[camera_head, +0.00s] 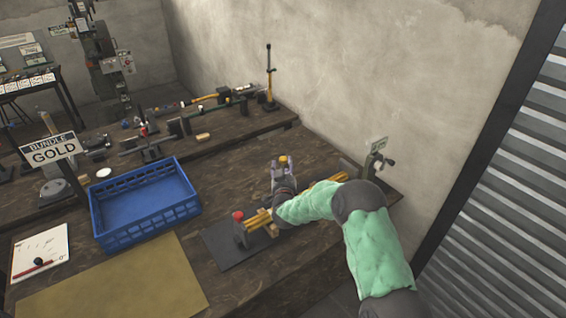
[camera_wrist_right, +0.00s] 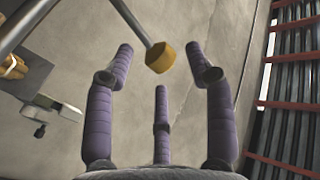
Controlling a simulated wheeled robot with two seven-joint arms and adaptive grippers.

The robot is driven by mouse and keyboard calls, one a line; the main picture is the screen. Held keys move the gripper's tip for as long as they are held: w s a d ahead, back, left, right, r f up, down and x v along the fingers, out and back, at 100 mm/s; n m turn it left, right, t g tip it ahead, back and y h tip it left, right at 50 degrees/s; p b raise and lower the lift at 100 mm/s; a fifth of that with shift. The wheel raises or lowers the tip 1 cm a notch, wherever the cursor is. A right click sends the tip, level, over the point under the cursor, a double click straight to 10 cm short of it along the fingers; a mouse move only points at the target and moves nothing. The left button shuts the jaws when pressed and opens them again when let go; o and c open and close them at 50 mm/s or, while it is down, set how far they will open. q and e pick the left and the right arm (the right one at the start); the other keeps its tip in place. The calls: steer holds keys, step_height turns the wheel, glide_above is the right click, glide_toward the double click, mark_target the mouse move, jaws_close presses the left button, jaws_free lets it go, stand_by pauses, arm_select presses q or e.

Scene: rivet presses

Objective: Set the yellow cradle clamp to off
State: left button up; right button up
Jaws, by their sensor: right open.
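The yellow clamp fixture (camera_head: 258,219) stands on a dark base plate at the front right of the near bench. It has a yellow bar and a red knob (camera_head: 238,215) at its left end; my arm hides its middle. The knob also shows small between the fingers in the head view (camera_head: 283,158). My left gripper is out of view.
A blue crate (camera_head: 145,232) and a tan mat (camera_head: 120,285) lie left of the fixture. A "BUNDLE GOLD" sign (camera_head: 53,150) stands behind the crate. A grey vise-like device (camera_head: 375,165) is by the wall at right. Another bench with tools is behind.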

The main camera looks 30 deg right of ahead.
mark_target(283, 163)
steer(key=shift+x, duration=1.9)
steer(key=shift+c, duration=0.3)
